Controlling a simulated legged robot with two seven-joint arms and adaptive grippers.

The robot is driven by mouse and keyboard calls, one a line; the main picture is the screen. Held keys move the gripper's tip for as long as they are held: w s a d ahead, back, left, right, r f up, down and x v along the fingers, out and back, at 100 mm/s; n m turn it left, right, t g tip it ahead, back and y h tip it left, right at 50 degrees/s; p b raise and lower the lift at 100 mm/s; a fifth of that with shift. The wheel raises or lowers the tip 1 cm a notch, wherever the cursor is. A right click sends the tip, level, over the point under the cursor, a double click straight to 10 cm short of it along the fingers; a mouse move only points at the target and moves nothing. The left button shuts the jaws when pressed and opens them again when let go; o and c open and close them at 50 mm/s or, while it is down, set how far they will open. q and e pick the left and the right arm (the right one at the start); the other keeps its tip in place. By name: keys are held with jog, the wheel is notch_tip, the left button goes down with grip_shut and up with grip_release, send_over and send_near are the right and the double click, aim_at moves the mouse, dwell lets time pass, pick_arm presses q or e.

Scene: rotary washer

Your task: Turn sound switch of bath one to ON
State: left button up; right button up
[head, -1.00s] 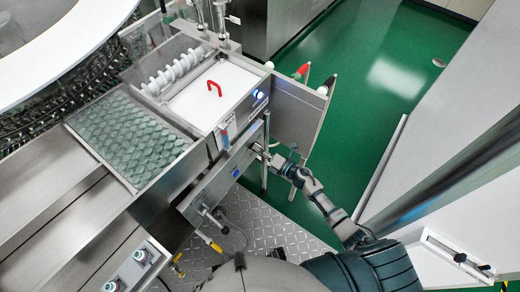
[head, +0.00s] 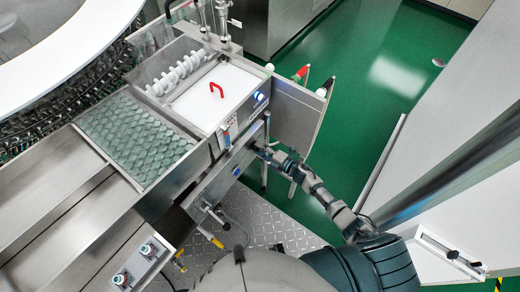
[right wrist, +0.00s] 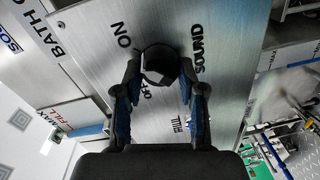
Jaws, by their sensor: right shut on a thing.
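The black sound switch knob (right wrist: 158,60) is on a brushed metal panel (right wrist: 230,30) in the right wrist view. The words ON, OFF and SOUND stand around it. Which word the knob points to is hard to tell. My right gripper (right wrist: 160,82) has one finger on each side of the knob and is shut on it. In the head view my right gripper (head: 264,150) is at the front panel (head: 226,170) of the washer, where the knob is too small to make out. My left gripper is not in view.
A white lid with a red handle (head: 216,89) and a bath with a green patterned surface (head: 132,135) lie behind the panel. A blue-lit button (head: 258,97) is above my gripper. Part of a BATH label (right wrist: 50,35) shows at upper left. Green floor is free at right.

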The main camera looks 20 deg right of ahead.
jog(key=shift+d+f, duration=0.15)
jog(key=o, duration=1.1)
jog(key=shift+w, duration=0.15)
jog(key=shift+o, duration=0.2)
jog(key=shift+d, duration=0.1)
jog(key=v, duration=1.2)
jog(key=shift+f, duration=0.1)
